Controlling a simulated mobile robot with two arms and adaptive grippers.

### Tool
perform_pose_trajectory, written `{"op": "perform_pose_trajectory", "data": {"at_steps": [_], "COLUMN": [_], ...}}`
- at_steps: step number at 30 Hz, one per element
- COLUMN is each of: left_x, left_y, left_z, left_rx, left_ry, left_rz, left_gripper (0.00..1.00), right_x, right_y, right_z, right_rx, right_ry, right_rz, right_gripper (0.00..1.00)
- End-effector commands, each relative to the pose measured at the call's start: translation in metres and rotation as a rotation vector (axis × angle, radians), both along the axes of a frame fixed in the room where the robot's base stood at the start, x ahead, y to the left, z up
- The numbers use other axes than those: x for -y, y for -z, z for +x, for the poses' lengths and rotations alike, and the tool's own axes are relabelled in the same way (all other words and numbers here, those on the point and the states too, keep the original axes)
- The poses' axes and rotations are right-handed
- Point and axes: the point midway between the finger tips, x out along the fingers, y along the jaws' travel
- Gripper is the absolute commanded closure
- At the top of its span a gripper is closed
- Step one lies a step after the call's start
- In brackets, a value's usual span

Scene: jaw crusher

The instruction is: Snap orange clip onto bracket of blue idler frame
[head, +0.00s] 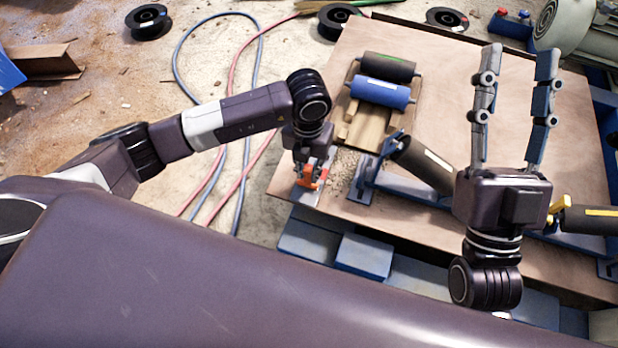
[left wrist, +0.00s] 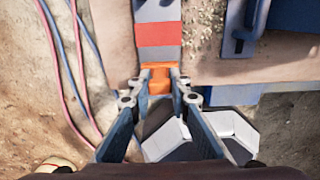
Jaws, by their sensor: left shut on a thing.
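My left gripper (head: 312,172) is shut on the orange clip (head: 309,183) at the table's near left corner. In the left wrist view the clip (left wrist: 158,84) sits between the fingertips (left wrist: 160,76), at the end of a grey and red banded strip (left wrist: 159,34). Whether the clip touches the strip, I cannot tell. The blue idler frame (head: 425,196) lies to the right, with an upright bracket (head: 366,172) at its left end, apart from the clip. The bracket foot (left wrist: 238,40) shows in the left wrist view. My right gripper (head: 517,65) is open and empty, fingers pointing up above the table.
A dark roller (head: 425,165) and a yellow piece (head: 558,207) are at the idler frame. Black and blue rollers (head: 380,92) rest on a wooden pallet behind. Gravel (head: 343,170) lies near the bracket. Hoses (head: 232,110) cross the floor left of the table. The table's middle (head: 440,110) is clear.

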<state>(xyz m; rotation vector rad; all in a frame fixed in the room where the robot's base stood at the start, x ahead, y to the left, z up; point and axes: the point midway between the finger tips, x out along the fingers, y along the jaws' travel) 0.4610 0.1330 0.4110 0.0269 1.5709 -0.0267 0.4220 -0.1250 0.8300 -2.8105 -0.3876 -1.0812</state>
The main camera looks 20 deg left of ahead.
Motion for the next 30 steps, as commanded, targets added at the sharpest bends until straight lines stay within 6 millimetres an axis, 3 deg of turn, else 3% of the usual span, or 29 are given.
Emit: {"op": "perform_pose_trajectory", "data": {"at_steps": [30], "left_x": [0.0], "left_y": [-0.01], "left_z": [0.0], "left_rx": [0.0], "left_ry": [0.0], "left_rz": [0.0], "left_gripper": [1.0], "right_x": [-0.003], "right_y": [0.034], "right_z": [0.025], "right_rx": [-0.19], "right_ry": [0.009], "right_rz": [-0.052], "right_gripper": [0.6]}}
